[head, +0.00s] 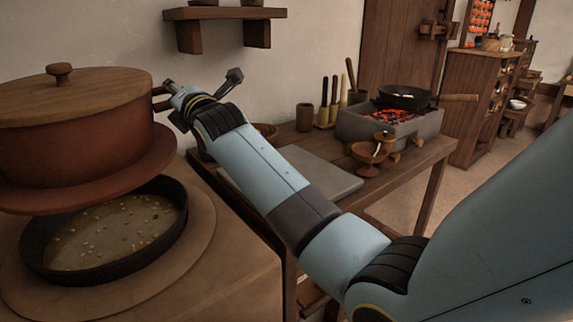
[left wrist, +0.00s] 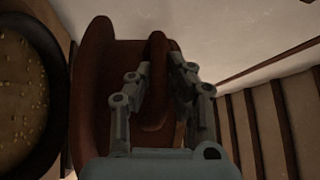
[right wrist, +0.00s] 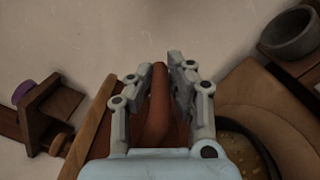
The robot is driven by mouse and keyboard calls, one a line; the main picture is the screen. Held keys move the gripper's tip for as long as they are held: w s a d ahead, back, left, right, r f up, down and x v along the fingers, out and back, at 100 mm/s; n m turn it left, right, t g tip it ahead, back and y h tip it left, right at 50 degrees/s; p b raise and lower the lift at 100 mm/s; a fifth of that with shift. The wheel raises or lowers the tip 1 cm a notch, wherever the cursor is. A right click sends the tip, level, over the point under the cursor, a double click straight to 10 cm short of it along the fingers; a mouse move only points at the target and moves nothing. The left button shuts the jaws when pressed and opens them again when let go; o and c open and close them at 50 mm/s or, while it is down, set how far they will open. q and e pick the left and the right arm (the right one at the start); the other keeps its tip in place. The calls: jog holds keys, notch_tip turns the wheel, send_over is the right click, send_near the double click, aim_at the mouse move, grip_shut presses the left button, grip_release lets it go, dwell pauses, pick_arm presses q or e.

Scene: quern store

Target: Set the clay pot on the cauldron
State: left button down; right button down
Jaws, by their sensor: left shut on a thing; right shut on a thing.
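The clay pot (head: 75,145) is reddish brown with a wide flange and a knobbed wooden lid (head: 75,95). It hangs about level above the dark cauldron (head: 40,268), with a gap between them. The cauldron is open and holds brownish liquid with pale bits. My right gripper (head: 172,103) is shut on the pot's right handle; the right wrist view shows this handle (right wrist: 159,105) between its fingers. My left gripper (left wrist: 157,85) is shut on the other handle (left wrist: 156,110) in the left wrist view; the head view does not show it. The cauldron's rim also shows in the left wrist view (left wrist: 58,60).
The cauldron sits in a pale stove top (head: 225,255). A wooden table (head: 425,155) beyond my right arm carries a grey slab (head: 320,178), a brazier with coals (head: 390,125) and a pan (head: 404,100). A wall shelf (head: 225,14) is above.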

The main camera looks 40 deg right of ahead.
pick_arm(q)
jog(key=shift+a+r, duration=0.1)
jog(key=shift+r, duration=0.1)
pick_arm(e)
jog(key=shift+d+r, duration=0.1)
jog(key=shift+r, duration=0.15)
